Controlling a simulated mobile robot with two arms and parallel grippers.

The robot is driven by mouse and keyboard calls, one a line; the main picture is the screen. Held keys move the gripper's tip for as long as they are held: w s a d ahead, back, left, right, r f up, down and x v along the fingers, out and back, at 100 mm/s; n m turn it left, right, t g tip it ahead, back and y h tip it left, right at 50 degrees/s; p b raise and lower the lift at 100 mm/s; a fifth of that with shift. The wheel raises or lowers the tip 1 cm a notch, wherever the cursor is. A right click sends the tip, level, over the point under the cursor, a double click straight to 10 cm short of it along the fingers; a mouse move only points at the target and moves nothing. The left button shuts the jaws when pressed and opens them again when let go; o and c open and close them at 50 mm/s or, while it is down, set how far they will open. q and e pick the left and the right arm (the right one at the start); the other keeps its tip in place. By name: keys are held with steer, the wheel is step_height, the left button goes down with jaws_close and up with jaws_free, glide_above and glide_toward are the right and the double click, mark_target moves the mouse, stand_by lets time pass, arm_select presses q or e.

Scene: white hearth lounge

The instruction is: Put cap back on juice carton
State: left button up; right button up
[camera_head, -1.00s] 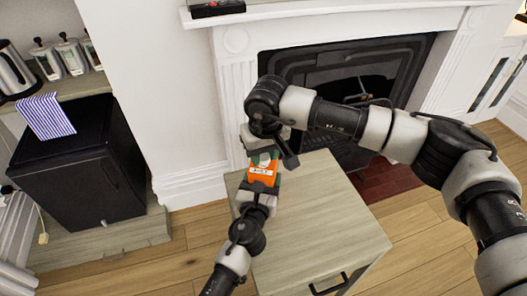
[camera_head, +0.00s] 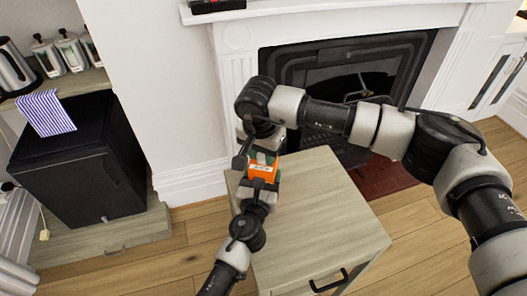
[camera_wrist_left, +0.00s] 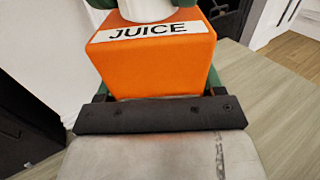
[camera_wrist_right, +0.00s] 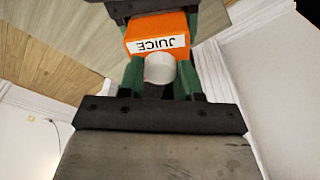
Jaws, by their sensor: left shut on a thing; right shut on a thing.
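The orange juice carton (camera_head: 263,171) is held above the small wooden cabinet by my left gripper (camera_head: 261,183), shut on its sides. In the left wrist view, the carton (camera_wrist_left: 155,65) shows its JUICE label. The white cap (camera_wrist_right: 160,68) lies between the green fingertips of my right gripper (camera_wrist_right: 160,85), which is shut on it. The cap is at the carton's top, and white also shows there in the left wrist view (camera_wrist_left: 148,10). I cannot tell whether the cap is seated, because the fingers hide the join. My right gripper also shows in the head view (camera_head: 265,150).
The wooden cabinet (camera_head: 320,215) has a clear top. The white fireplace (camera_head: 235,60) stands close behind. A black box-shaped appliance (camera_head: 80,165) with a striped cloth (camera_head: 45,112) is at the left, with a kettle (camera_head: 14,68) and canisters (camera_head: 72,50) beyond.

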steer(key=m, duration=0.7)
steer(key=shift+a+g+h, duration=0.1)
steer(key=shift+g+h, duration=0.2)
steer(key=m, duration=0.7)
steer(key=shift+w+m+g, duration=0.15)
steer(key=shift+m+g, duration=0.15)
steer(key=shift+g, duration=0.1)
steer(key=m, duration=0.4)
steer(key=shift+m+g, duration=0.3)
steer(key=m, duration=0.6)
steer(key=shift+w, duration=0.1)
steer(key=o, duration=1)
steer(key=r, duration=0.4)
steer(key=w+r, duration=0.1)
steer(key=r, duration=0.6)
steer(key=shift+w+a+r, duration=0.15)
steer(key=shift+a+r, duration=0.05)
steer(key=shift+r, duration=0.2)
